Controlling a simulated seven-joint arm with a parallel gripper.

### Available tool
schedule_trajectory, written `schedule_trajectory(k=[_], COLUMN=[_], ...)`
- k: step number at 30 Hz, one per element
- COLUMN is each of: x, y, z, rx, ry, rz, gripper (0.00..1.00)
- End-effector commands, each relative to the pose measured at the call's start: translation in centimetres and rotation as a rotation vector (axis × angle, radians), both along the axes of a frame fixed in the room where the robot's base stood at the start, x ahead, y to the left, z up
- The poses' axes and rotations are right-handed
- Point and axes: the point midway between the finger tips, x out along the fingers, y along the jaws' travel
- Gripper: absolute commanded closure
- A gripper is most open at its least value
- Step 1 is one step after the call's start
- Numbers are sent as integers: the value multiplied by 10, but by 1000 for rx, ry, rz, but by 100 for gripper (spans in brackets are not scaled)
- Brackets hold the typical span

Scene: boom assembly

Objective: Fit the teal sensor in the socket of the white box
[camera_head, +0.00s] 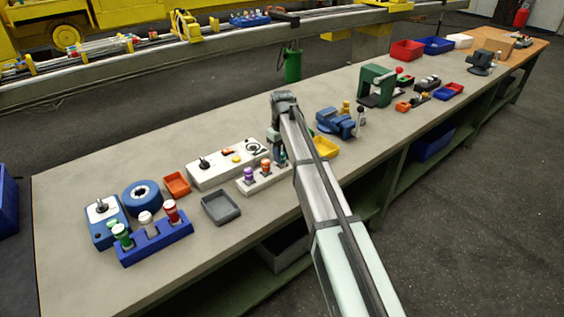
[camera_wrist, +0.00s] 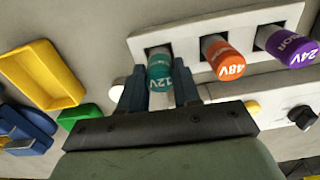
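The teal sensor (camera_wrist: 160,70), marked 12V, is between the two fingers of my gripper (camera_wrist: 160,90) in the wrist view; both fingers appear to touch its sides. Its far end is at a dark square socket of the white box (camera_wrist: 186,33); I cannot tell how deep it sits. An orange sensor (camera_wrist: 228,62) marked 48V and a purple sensor (camera_wrist: 278,42) marked 24V stand in the same box. In the head view my gripper (camera_head: 280,158) is at the right end of the white box (camera_head: 262,184), with the teal sensor partly hidden.
A white control panel (camera_head: 222,168) lies just behind the box. A grey tray (camera_head: 221,208) is to the left in front, and a yellow tray (camera_head: 326,146) to the right, with a blue vise (camera_head: 336,122) behind it. Bare bench (camera_head: 95,165) lies behind at left.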

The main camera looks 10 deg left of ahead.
Motion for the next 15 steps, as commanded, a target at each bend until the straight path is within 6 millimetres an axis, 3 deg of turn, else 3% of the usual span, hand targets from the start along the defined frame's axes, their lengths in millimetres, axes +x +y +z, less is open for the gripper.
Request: schedule_trajectory(k=[8, 15], x=[0, 0], y=[0, 0], z=[0, 4], rx=[0, 0], ry=[0, 0], rz=[0, 0], gripper=[97, 98])
